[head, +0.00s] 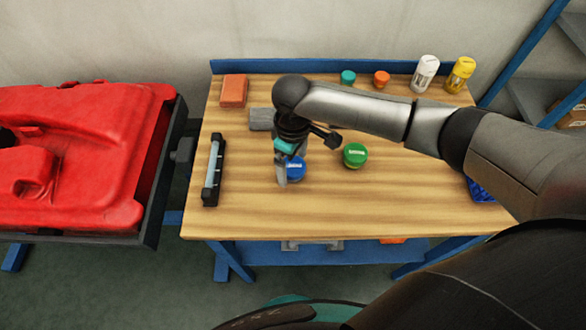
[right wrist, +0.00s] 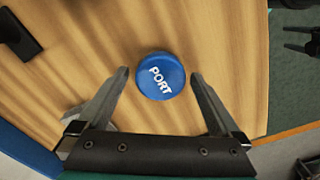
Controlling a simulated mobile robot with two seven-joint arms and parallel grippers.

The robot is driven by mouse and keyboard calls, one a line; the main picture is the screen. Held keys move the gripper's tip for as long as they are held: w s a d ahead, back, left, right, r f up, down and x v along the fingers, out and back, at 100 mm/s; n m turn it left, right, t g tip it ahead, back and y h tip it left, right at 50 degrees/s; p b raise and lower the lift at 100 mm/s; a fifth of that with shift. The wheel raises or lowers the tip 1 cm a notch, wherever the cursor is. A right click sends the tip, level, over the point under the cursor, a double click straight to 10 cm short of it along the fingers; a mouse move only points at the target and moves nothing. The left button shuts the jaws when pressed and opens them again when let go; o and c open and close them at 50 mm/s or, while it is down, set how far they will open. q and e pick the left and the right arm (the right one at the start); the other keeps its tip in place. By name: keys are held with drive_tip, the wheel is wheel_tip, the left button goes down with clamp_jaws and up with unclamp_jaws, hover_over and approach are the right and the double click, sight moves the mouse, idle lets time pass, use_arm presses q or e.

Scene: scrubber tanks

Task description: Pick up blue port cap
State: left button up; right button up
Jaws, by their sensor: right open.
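The blue port cap (head: 296,169) stands on the wooden workbench, left of the middle. In the right wrist view it is a round blue disc (right wrist: 160,76) with white PORT lettering on top. My right gripper (head: 287,176) points down at the cap, and its fingers hide part of it in the head view. In the right wrist view the gripper (right wrist: 160,82) is open, with one fingertip on each side of the cap and a visible gap to each. I cannot tell the exact height of the fingertips. My left gripper does not clearly show.
A green cap (head: 355,155) stands close right of the blue one. A dark bar-shaped tool (head: 214,170) lies to the left. An orange block (head: 234,91), small caps and bottles (head: 424,72) line the back. The front of the workbench (head: 330,215) is clear. A red tank (head: 80,155) is left.

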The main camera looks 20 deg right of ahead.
drive_tip(key=shift+f, duration=0.55)
drive_tip(key=c, duration=1.3)
drive_tip(key=shift+r, duration=0.15)
